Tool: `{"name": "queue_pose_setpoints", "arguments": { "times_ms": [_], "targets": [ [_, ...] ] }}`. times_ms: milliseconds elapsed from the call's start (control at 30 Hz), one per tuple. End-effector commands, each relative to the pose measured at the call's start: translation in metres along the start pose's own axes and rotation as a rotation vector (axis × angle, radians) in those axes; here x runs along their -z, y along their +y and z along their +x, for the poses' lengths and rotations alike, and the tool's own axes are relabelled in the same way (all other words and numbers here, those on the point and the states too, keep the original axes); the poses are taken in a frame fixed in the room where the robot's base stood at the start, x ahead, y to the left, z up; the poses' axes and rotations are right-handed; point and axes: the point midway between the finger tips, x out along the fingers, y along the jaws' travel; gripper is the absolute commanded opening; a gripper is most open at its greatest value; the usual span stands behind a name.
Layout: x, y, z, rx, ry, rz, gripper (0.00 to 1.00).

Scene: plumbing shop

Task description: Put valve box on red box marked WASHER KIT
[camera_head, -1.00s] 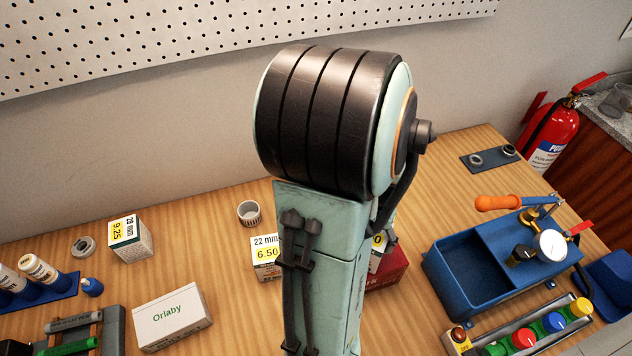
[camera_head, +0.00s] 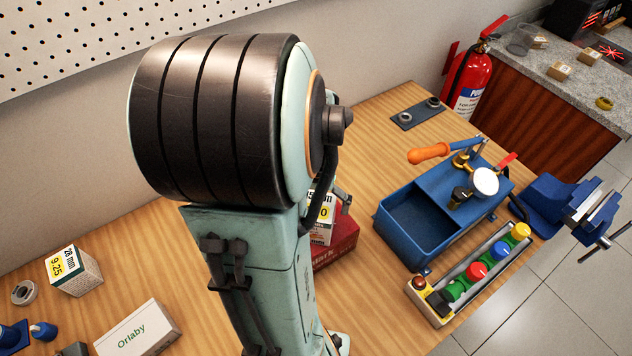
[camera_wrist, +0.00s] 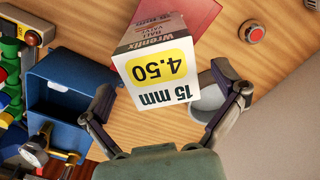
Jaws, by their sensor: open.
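The valve box, white with a yellow label reading 15 mm 4.50 (camera_wrist: 160,66), fills the middle of the wrist view. It also shows in the head view (camera_head: 322,221), partly behind my arm. The red box (camera_head: 338,246) is beside my arm in the head view, its lettering mostly hidden; it also shows behind the valve box in the wrist view (camera_wrist: 196,12). The valve box appears to rest on the red box. My gripper (camera_wrist: 165,80) is open, with one finger on each side of the valve box. The fingers look apart from it.
A blue tray unit (camera_head: 420,228) with an orange-handled lever and gauge stands to the right. A button panel (camera_head: 470,275) is in front of it. The 28 mm box (camera_head: 75,272) and Orlaby box (camera_head: 138,332) are at left. A grey cup (camera_wrist: 208,98) is near one finger.

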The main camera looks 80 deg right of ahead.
Motion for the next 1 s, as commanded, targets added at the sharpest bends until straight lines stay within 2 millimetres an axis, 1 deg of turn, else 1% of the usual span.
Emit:
{"name": "queue_pose_setpoints", "arguments": {
  "times_ms": [33,100,300,433,600,667,700,767,800,833,867,900,933,967,1000],
  "targets": [
    [0.001,-0.001,-0.013,0.005,0.008,-0.002,0.95],
    [0.001,-0.001,-0.030,0.005,0.009,-0.003,0.95],
    [0.001,-0.001,-0.072,0.003,0.005,-0.001,0.95],
    [0.000,0.000,-0.088,0.001,0.002,-0.001,0.95],
    [0.000,0.000,-0.095,0.002,0.000,-0.002,0.95],
    [-0.003,-0.006,-0.095,0.007,-0.002,-0.030,0.95],
    [-0.009,-0.017,-0.095,0.015,-0.005,-0.079,0.95],
    [-0.027,-0.043,-0.095,0.036,-0.014,-0.215,0.95],
    [-0.047,-0.066,-0.095,0.054,-0.022,-0.346,0.95],
    [-0.066,-0.083,-0.095,0.067,-0.030,-0.463,0.95],
    [-0.088,-0.098,-0.095,0.077,-0.037,-0.591,0.95],
    [-0.121,-0.114,-0.094,0.088,-0.047,-0.766,0.95],
    [-0.145,-0.121,-0.094,0.092,-0.053,-0.894,0.95],
    [-0.168,-0.124,-0.093,0.094,-0.057,-1.015,0.95],
    [-0.195,-0.124,-0.091,0.091,-0.062,-1.166,0.95]
  ]
}}
